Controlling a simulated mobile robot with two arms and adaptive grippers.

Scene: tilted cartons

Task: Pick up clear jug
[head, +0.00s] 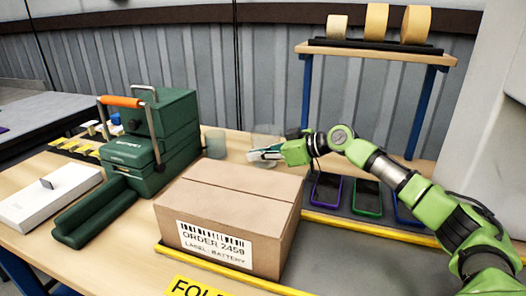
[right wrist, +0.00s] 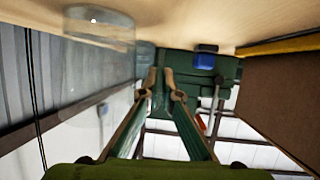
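A see-through vessel, which looks like the clear jug (head: 266,130), stands on the table behind the carton. It is faint against the grey wall, and my right gripper partly covers it. In the right wrist view the clear jug (right wrist: 98,60) is large at the upper left, beside the fingers and not between them. My right gripper (head: 262,154) reaches in from the right at the carton's far edge. In the right wrist view its fingertips (right wrist: 161,74) are drawn close together with nothing visible held. My left gripper is not in view.
A carton (head: 230,205) fills the table's middle front. A smaller clear cup (head: 214,144) stands left of the jug, close to a green case (head: 165,130) with an orange handle. Phones (head: 327,190) lie right of the carton. A shelf with tape rolls (head: 376,22) stands behind.

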